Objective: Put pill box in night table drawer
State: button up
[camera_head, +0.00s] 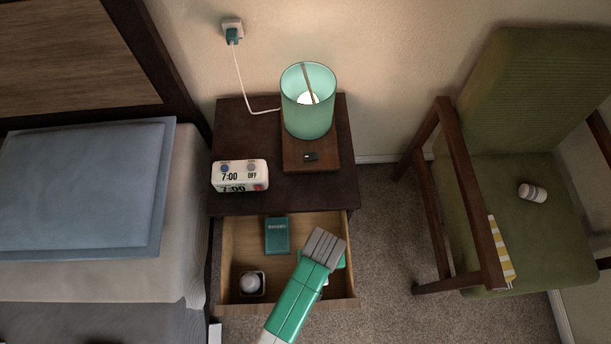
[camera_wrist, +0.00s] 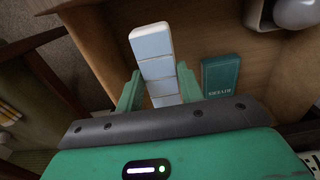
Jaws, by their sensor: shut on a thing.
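The pill box (camera_wrist: 156,62) is a long pale blue-and-white strip of square compartments. In the wrist view it lies between the two green fingers of my gripper (camera_wrist: 160,90), which are shut on it. In the head view my gripper (camera_head: 324,268) is over the right part of the open drawer (camera_head: 231,262) and hides most or all of the pill box. The drawer is pulled out from the dark night table (camera_head: 232,125). Whether the pill box touches the drawer floor is not clear.
The drawer also holds a teal box (camera_head: 278,236) at its back middle and a round white object (camera_head: 250,283) at front left. A clock (camera_head: 240,176) and lamp (camera_head: 308,105) stand on top.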

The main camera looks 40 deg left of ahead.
notch_tip(320, 180, down, 10)
jog(key=b, duration=0.4)
jog(key=shift+b, duration=0.35)
jog(key=o, duration=1)
notch_tip(320, 180, up, 12)
jog(key=p, duration=0.5)
jog(key=shift+r, duration=0.1)
